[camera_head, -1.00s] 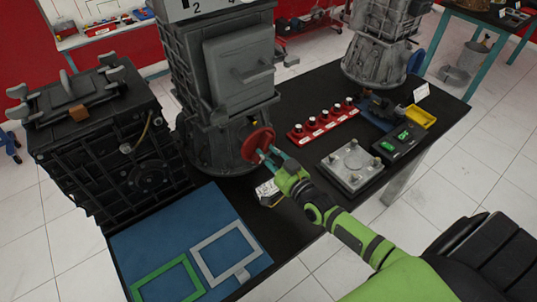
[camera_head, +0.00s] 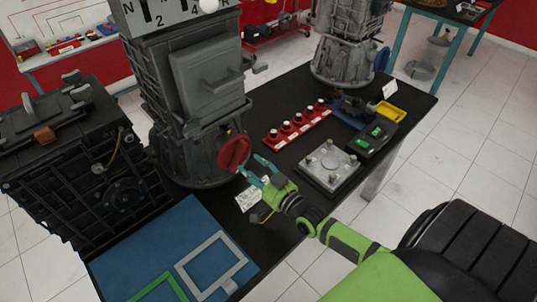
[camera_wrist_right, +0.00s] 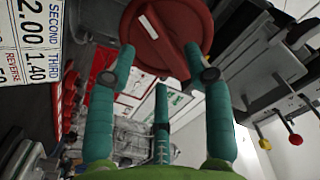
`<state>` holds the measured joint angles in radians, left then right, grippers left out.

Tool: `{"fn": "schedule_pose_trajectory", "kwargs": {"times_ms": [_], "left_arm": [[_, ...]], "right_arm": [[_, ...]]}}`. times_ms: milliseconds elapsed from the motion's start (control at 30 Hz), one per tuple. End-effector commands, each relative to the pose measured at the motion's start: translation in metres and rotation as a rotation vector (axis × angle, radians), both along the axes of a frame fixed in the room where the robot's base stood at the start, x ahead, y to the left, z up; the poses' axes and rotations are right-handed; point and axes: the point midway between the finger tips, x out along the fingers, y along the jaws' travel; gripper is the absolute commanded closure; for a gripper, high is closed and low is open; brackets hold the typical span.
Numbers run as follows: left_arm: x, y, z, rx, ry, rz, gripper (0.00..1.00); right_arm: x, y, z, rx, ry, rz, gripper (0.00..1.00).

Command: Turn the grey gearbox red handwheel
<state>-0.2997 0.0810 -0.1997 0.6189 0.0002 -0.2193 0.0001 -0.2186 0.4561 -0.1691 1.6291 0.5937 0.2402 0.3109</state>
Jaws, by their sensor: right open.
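The red handwheel (camera_head: 235,154) is on the lower front of the grey gearbox (camera_head: 190,90), which stands on the black table. In the right wrist view the handwheel (camera_wrist_right: 167,32) shows as a red disc with a raised bar across it. My right gripper (camera_head: 254,168) is open, with teal fingers just to the right of the handwheel. In the right wrist view the fingertips of my right gripper (camera_wrist_right: 166,66) are spread apart on either side of the wheel's bar. I cannot tell whether they touch the wheel. My left gripper is not in view.
A black gearbox (camera_head: 85,165) stands to the left. A blue mat (camera_head: 165,245) with green and grey frames lies in front. A red strip with several knobs (camera_head: 297,125), a grey plate (camera_head: 328,167) and a yellow bin (camera_head: 390,112) are to the right. A label card (camera_head: 249,198) lies below the gripper.

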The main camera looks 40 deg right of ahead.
Motion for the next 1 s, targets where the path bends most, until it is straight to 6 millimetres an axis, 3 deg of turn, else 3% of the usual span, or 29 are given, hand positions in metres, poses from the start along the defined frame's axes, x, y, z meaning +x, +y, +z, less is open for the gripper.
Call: {"fn": "schedule_pose_trajectory", "kwargs": {"times_ms": [200,400,1000], "left_arm": [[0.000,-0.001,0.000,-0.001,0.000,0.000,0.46],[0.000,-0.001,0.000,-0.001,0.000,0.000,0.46],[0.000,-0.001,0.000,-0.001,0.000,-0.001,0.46]], "right_arm": [[-0.048,-0.007,-0.001,-0.001,0.005,0.001,0.48],[-0.075,-0.011,0.000,-0.001,0.001,0.000,0.48],[-0.083,-0.012,0.001,-0.001,0.000,0.000,0.48]]}}
